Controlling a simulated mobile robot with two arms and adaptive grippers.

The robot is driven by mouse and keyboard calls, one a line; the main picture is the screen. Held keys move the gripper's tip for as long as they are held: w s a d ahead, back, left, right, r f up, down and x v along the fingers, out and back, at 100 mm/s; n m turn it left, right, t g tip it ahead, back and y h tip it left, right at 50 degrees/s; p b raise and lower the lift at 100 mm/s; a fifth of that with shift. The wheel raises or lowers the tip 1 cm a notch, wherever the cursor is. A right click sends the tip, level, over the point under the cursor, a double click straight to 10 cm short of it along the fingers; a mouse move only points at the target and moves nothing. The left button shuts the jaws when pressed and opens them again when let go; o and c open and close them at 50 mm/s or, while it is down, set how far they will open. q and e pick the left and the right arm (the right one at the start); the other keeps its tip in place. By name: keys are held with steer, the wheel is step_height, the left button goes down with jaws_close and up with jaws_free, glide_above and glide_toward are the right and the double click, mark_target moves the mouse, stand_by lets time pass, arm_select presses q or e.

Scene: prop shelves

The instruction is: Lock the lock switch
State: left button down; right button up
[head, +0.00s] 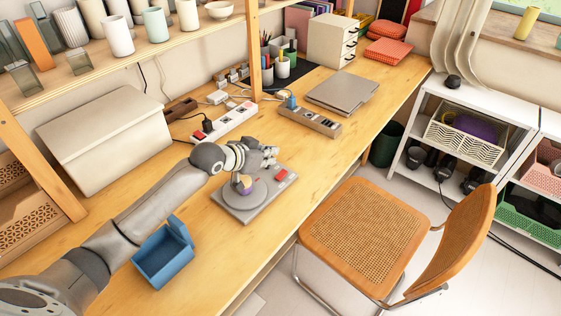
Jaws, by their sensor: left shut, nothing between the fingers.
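A flat grey box (265,202) lies on the wooden desk, with a round grey dial and a small yellow and purple knob (243,184) on top. A red piece (281,175) sits near its far right corner. This box looks like the lock switch; its lock position is too small to tell. My left gripper (270,156) is shut and empty, above the far edge of the box. It looks apart from the knob, though the exact gap is unclear. My arm and gripper cover part of the box's far left side. My right gripper is out of view.
An open blue box (163,257) stands on the desk beside my left arm. A white power strip (224,122) and a brown-grey strip (310,121) lie behind the gripper. A shelf post (254,55) rises nearby. A cane chair (365,225) stands at the desk's front.

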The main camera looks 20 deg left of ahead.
arm_select(q)
glide_above(281, 171)
steer(key=f, duration=0.3)
steer(key=shift+s+a, duration=0.15)
steer(key=shift+s, duration=0.15)
step_height(281, 171, down, 2)
steer(key=shift+w+f, duration=0.15)
steer(key=shift+f, duration=0.05)
steer(key=shift+w+f+p, duration=0.1)
steer(key=shift+f+p, duration=0.2)
steer(key=shift+f, duration=0.3)
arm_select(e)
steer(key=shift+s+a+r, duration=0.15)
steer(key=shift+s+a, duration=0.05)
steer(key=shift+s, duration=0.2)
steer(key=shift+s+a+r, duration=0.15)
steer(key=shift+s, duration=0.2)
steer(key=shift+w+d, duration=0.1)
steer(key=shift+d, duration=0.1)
